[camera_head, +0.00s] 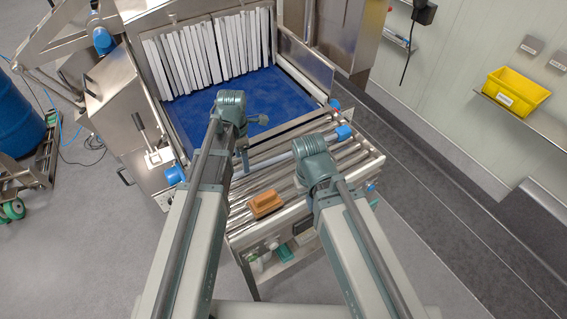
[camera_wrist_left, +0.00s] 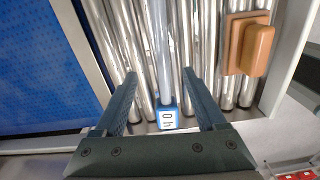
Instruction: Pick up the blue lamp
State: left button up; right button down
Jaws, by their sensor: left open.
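The blue lamp (camera_head: 284,152) is a pale bluish tube with blue end caps. It lies across the metal rollers in the head view, its right cap showing and its left end hidden behind my left arm. In the left wrist view the tube (camera_wrist_left: 163,50) runs upward, with a blue cap marked with digits near the palm. My left gripper (camera_head: 253,142) is open, its fingers (camera_wrist_left: 158,75) on either side of the tube's line. I cannot tell its height above the lamp. My right gripper is hidden; only my right arm shows in the head view.
A brown block (camera_head: 265,203) lies on the rollers near the front edge and shows beside the right finger in the left wrist view (camera_wrist_left: 247,45). Behind the rollers are a blue belt (camera_head: 215,105) and a white strip curtain (camera_head: 205,52). A yellow bin (camera_head: 515,92) sits on a wall shelf.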

aim_at(242, 169)
pick_arm(q)
jog(key=shift+f, duration=0.15)
jog(key=shift+f, duration=0.1)
jog(key=f+b, duration=0.5)
jog(key=shift+s+a, duration=0.1)
jog(key=shift+s, duration=0.25)
grip_shut()
